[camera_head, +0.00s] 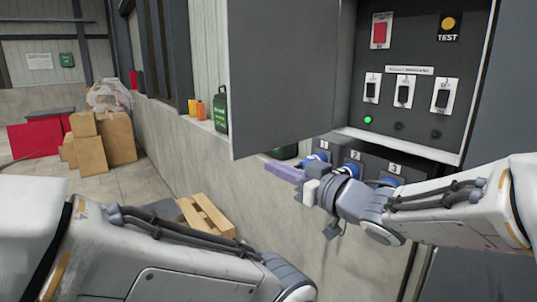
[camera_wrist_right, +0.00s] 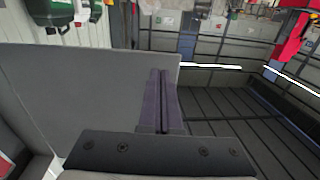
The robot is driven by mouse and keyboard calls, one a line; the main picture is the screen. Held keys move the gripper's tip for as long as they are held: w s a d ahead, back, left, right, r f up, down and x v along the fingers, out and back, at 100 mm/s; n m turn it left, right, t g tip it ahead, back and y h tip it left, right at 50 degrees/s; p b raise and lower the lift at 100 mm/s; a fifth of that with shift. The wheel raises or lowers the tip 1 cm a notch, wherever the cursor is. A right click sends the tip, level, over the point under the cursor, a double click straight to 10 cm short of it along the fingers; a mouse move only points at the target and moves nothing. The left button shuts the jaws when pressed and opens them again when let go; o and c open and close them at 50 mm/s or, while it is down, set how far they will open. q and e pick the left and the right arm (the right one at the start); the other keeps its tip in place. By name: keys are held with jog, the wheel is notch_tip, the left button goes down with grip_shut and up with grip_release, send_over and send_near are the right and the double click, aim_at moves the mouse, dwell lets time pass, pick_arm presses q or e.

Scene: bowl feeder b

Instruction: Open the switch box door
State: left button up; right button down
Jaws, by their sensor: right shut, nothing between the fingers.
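The switch box (camera_head: 398,55) is on the right of the head view, and its inner panel shows a red switch, a TEST button, three toggle switches and a lit green lamp. Its grey door (camera_head: 283,75) stands swung open to the left. The door also shows in the right wrist view (camera_wrist_right: 85,85), behind the fingers. My right gripper (camera_head: 272,168) is shut and empty, its purple fingers just below the door's lower edge in the head view. The fingers (camera_wrist_right: 160,75) overlap the door near its edge in the wrist view; contact cannot be told. My left gripper is out of view.
Blue numbered sockets (camera_head: 352,158) sit under the box, behind my right gripper. A green canister (camera_head: 221,108) and small bottles stand on a ledge left of the door. Cardboard boxes (camera_head: 90,145) and a wooden pallet (camera_head: 207,214) lie on the floor at left.

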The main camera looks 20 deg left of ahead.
aim_at(247, 156)
jog(key=p+x, duration=0.2)
jog(key=x, duration=0.4)
jog(key=shift+r, duration=0.1)
jog(key=shift+w+a, duration=0.2)
jog(key=shift+a, duration=0.2)
